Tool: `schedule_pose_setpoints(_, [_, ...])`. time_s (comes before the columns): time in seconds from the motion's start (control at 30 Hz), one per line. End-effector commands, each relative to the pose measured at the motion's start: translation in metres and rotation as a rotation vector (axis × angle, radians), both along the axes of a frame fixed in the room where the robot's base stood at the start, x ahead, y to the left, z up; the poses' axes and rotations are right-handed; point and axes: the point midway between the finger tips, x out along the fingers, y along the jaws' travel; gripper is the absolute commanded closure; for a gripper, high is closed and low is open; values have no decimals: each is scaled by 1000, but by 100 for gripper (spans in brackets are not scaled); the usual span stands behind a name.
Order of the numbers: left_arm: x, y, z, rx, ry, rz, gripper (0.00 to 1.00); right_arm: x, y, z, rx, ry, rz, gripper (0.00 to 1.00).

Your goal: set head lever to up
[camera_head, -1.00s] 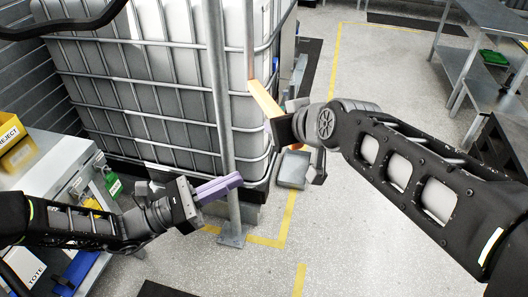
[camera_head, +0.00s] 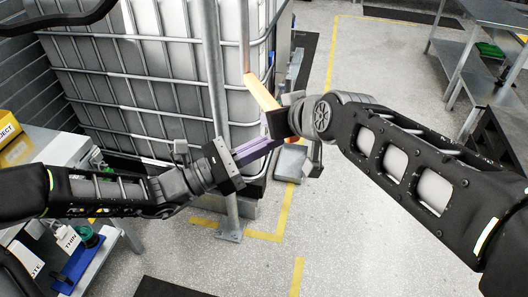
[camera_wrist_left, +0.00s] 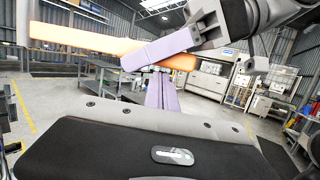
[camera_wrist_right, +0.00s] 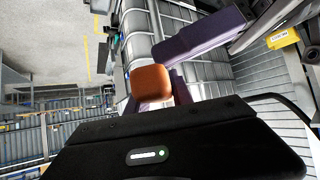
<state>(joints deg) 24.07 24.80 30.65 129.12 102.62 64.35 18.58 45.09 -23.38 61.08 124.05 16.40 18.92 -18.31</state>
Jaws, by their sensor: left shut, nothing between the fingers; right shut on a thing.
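An orange bar (camera_head: 262,92), which I take for the head lever, slants down to the right beside the caged white tank in the head view. It runs across the left wrist view (camera_wrist_left: 80,38), and its end shows in the right wrist view (camera_wrist_right: 150,84). My right gripper (camera_head: 278,124) is shut on it; in the head view its fingers are mostly hidden. My left gripper (camera_head: 262,148) is shut and empty, its lilac fingers just below the right gripper. Whether they touch the bar or the right gripper I cannot tell.
The caged white tank (camera_head: 160,95) fills the upper left. A grey upright post (camera_head: 214,90) stands in front of it, by my left forearm. A bench with a yellow reject box (camera_head: 12,140) is at left. A metal table (camera_head: 490,25) stands at upper right.

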Motion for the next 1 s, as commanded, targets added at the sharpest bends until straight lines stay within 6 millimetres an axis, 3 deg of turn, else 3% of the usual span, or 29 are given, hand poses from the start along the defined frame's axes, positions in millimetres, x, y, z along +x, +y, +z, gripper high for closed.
schedule_pose_setpoints(0.37, [0, 0, 4, 0, -1, 0, 100, 2, 0, 5, 3, -13, -2, 100])
schedule_pose_setpoints(0.57, [-1, 0, 24, -2, -5, 0, 100, 2, 0, 4, 2, -11, -2, 100])
schedule_pose_setpoints(0.8, [-1, -1, 29, -9, -11, -2, 100, 0, -1, 0, 0, 0, -3, 100])
schedule_pose_setpoints(0.83, [-1, -1, 29, -9, -11, -2, 100, 0, -1, -1, 0, 1, -3, 71])
schedule_pose_setpoints(1.0, [-1, -1, 30, -9, -12, -1, 100, -1, -1, -4, -1, 8, -1, 57])
